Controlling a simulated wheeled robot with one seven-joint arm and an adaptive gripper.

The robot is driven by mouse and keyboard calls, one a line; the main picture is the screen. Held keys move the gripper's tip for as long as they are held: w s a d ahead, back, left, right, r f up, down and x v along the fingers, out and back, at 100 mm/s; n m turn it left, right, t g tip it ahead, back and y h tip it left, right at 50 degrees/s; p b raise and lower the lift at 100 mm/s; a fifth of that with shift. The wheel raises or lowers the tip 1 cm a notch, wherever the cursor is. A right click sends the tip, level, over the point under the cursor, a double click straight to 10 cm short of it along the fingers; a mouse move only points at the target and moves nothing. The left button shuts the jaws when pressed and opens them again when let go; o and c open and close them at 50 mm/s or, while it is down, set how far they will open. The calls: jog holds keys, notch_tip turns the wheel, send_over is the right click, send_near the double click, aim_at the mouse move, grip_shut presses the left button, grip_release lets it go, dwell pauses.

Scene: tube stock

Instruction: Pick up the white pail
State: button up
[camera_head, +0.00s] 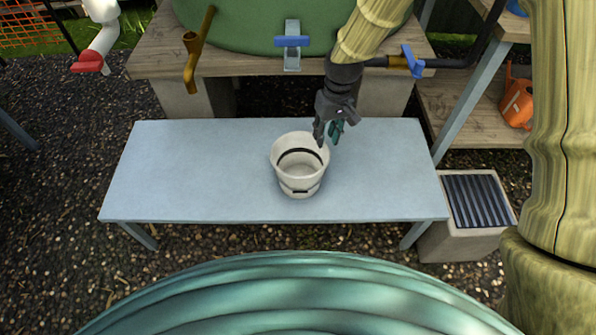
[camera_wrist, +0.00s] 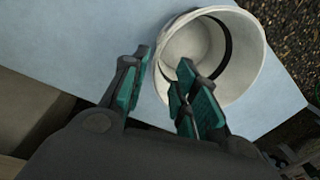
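The white pail (camera_head: 302,181) stands upright on the pale blue table, a little right of the middle. A dark band, which may be its handle, shows inside its mouth, and a small dark mark shows low on its front. My gripper (camera_head: 327,137) is at the pail's far right rim, pointing down. In the wrist view the pail (camera_wrist: 247,72) fills the upper right. My gripper (camera_wrist: 163,88) is open there, with one green-padded finger left of the rim and the other overlapping the pail's mouth. I cannot tell whether either finger touches the wall.
The light blue table (camera_head: 190,172) is otherwise clear. Behind it stands a wooden platform (camera_head: 155,58) with a green tank (camera_head: 255,22) and taps. An orange watering can (camera_head: 516,103) sits on a shelf at right, above a grated block (camera_head: 478,202). A green coiled hose (camera_head: 290,295) fills the foreground.

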aim_at(323, 152)
jog(key=shift+s+a+f+b, duration=0.15)
jog(key=shift+f+b, duration=0.45)
jog(key=shift+f, duration=1.35)
jog(key=shift+s+a+f+b, duration=0.15)
jog(key=shift+f+b, duration=0.4)
jog(key=shift+f, duration=1.4)
jog(key=shift+c, duration=0.4)
grip_shut()
